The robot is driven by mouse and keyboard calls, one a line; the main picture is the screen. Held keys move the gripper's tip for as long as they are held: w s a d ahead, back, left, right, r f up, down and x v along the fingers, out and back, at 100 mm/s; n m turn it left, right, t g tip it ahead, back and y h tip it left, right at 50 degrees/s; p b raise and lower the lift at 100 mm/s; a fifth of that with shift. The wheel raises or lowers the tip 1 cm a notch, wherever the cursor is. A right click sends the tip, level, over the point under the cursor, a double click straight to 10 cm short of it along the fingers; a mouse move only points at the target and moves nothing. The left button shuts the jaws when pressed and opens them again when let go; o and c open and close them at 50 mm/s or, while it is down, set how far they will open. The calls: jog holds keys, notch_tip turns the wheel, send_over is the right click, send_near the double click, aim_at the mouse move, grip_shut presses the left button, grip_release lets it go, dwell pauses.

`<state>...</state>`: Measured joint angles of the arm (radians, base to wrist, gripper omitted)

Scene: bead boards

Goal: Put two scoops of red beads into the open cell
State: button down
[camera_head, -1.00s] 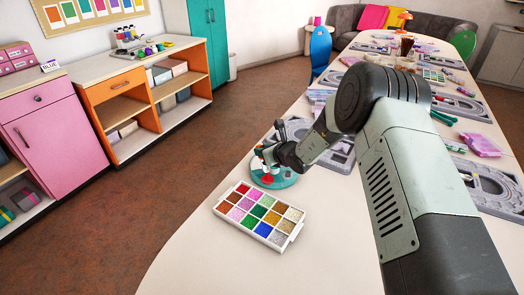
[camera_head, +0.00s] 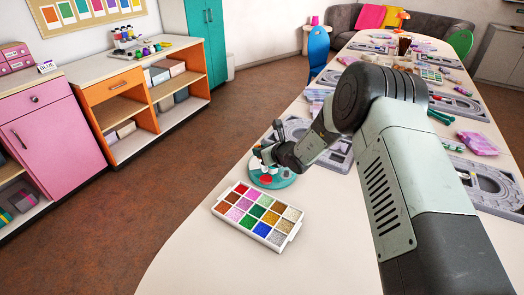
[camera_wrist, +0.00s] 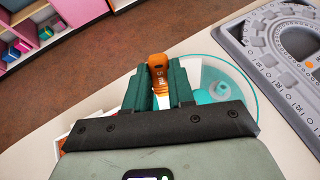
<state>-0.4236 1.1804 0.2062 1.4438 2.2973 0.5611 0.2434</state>
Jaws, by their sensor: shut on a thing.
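In the wrist view my gripper (camera_wrist: 160,85) is shut on an orange-handled scoop (camera_wrist: 158,65). The scoop's bowl is hidden, so I cannot tell what it holds. In the head view my gripper (camera_head: 262,156) is low over a round teal dish (camera_head: 284,183), with a red patch (camera_head: 265,179) visible at it. The dish also shows in the wrist view (camera_wrist: 246,92), as a clear-rimmed round with a teal hub. The white bead tray (camera_head: 217,209) lies just in front of the dish; its red cell (camera_head: 242,189) is in the far left corner. I cannot make out which cell is open.
A grey bead board (camera_wrist: 245,38) lies right of the dish in the wrist view. More boards and bead packs (camera_head: 478,143) cover the far table. The table (camera_head: 200,262) is bare around the tray's near side. Its left edge runs close to the dish.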

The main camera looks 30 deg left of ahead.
dwell(0.7)
jog(key=shift+w+a+f+h, duration=0.2)
jog(key=shift+a+h, duration=0.15)
jog(key=shift+h, duration=0.25)
jog(key=shift+a+f+g, duration=0.15)
jog(key=shift+f+g, duration=0.1)
jog(key=shift+g, duration=0.05)
jog(key=shift+w+a+h, duration=0.25)
jog(key=shift+a+h, duration=0.05)
jog(key=shift+h, duration=0.3)
jog(key=a+g+h, duration=0.1)
jog(key=a+f+h, duration=0.1)
jog(key=h, duration=0.1)
jog(key=shift+w+a+f+g, duration=0.1)
jog(key=shift+w+f+g, duration=0.05)
jog(key=shift+w+g, duration=0.25)
jog(key=shift+a+h, duration=0.15)
jog(key=shift+h, duration=0.15)
jog(key=shift+w+a+r+g+h, duration=0.15)
jog(key=shift+r+g+h, duration=0.25)
jog(key=shift+r+h, duration=0.4)
jog(key=shift+r, duration=0.1)
